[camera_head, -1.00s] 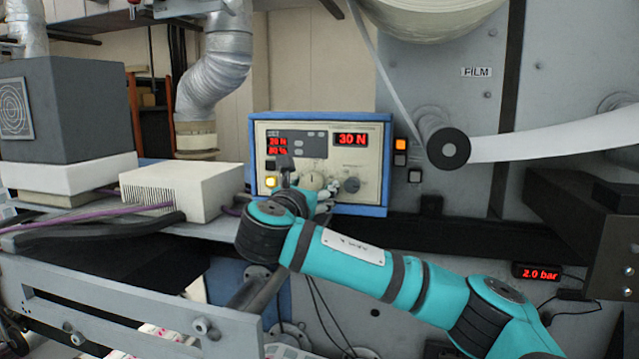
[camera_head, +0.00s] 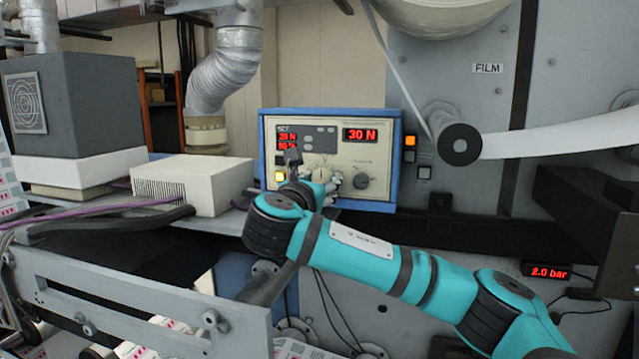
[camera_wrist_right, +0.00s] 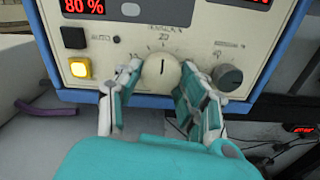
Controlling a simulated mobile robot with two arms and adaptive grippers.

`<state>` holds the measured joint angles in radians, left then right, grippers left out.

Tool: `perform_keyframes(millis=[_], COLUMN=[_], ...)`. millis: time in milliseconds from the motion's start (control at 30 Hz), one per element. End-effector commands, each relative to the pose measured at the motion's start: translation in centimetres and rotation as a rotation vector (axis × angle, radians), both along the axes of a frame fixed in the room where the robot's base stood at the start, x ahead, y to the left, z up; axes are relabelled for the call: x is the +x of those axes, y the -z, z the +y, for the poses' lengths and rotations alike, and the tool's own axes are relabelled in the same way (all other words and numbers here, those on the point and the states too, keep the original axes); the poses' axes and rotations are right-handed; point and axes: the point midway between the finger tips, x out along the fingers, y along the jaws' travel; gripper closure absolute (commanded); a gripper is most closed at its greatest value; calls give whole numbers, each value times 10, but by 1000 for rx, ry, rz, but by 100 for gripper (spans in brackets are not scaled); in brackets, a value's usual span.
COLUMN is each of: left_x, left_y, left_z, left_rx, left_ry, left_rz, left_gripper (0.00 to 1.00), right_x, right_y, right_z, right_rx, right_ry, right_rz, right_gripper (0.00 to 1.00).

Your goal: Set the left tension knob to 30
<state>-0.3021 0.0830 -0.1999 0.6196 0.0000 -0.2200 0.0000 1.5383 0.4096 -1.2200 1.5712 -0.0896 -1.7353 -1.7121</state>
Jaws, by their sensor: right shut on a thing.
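The control panel (camera_head: 385,150) has a blue frame and a cream face. Its large red display (camera_head: 360,135) reads 30 N. A smaller display at the left has two red lines, blurred in the head view; the lower reads 80 % in the wrist view (camera_wrist_right: 84,8). The cream left knob (camera_wrist_right: 161,72) has a dark pointer line standing about upright, near the 20 mark. My right gripper (camera_wrist_right: 158,90) is shut on this knob, one finger on each side. In the head view my right wrist partly covers the knob. My left gripper is not in view.
A grey knob (camera_wrist_right: 229,77) sits close to the right finger. A lit yellow button (camera_wrist_right: 79,69) and a black button (camera_wrist_right: 73,38) are at the left. A white vented box (camera_head: 190,184) stands left of the panel. The film roller (camera_head: 458,144) is at the right.

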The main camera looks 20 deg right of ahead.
Motion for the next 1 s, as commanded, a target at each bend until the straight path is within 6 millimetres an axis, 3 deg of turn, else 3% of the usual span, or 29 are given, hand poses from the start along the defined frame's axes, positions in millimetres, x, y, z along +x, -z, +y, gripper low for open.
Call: perform_keyframes(millis=[367, 1000], left_x=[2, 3], left_y=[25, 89], left_z=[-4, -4], left_rx=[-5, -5], left_ry=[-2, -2], left_rz=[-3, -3], left_gripper=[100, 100], right_x=[1, 2], right_y=[5, 4], right_z=[1, 3], right_rx=[132, 626], right_ry=[1, 0], right_rz=[-87, -419], right_gripper=[93, 93])
